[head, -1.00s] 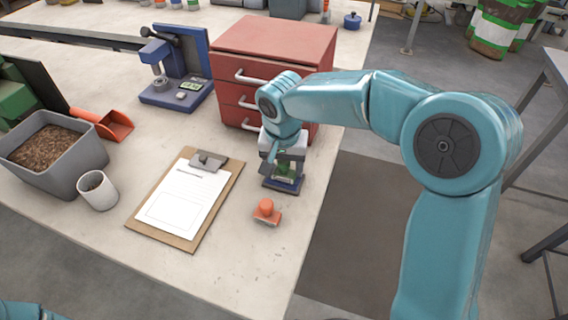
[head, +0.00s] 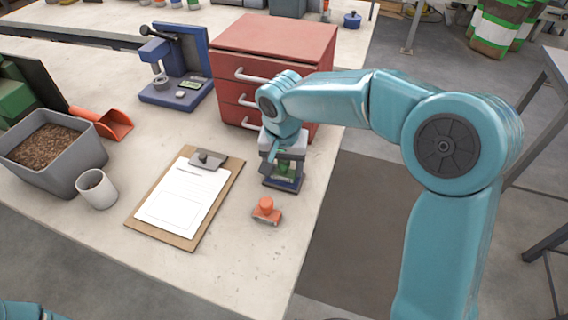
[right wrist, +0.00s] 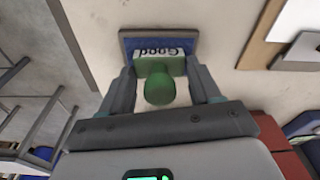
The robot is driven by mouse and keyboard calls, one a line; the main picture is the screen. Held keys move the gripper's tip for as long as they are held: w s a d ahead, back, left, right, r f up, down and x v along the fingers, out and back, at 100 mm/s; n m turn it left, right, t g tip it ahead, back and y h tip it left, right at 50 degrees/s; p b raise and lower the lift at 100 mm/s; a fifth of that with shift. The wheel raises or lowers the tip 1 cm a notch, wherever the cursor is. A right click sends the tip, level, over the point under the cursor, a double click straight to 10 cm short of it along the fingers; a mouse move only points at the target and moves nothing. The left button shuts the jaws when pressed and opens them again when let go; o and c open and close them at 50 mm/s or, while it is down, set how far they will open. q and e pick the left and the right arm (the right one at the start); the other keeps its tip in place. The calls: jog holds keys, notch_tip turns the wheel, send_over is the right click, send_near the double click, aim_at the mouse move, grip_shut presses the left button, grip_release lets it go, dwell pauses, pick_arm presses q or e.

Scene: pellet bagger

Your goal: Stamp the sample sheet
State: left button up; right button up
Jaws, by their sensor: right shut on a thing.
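My right gripper (head: 279,165) is shut on a green stamp (right wrist: 160,80) with a round knob. It holds the stamp upright over a blue ink pad (head: 282,185) by the bench's right edge. The right wrist view shows the blue pad (right wrist: 127,45) beyond the stamp and a white label reading "Good" against it. Whether stamp and pad touch is hard to tell. The sample sheet (head: 183,202) lies on a brown clipboard (head: 224,185) with a grey clip, left of the gripper. The sheet has printed lines near its top. My left gripper is out of view.
An orange stamp (head: 266,211) stands between the clipboard and the bench's right edge. A red drawer unit (head: 275,45) is behind my gripper. A blue press (head: 180,75), orange scoop (head: 115,125), white cup (head: 96,190) and grey pellet bin (head: 75,160) are to the left.

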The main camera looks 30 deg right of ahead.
jog(key=shift+f, duration=0.1)
notch_tip(320, 180, up, 7)
jog(key=p, duration=0.5)
jog(key=shift+p, duration=0.3)
dwell(0.4)
jog(key=shift+s, duration=0.1)
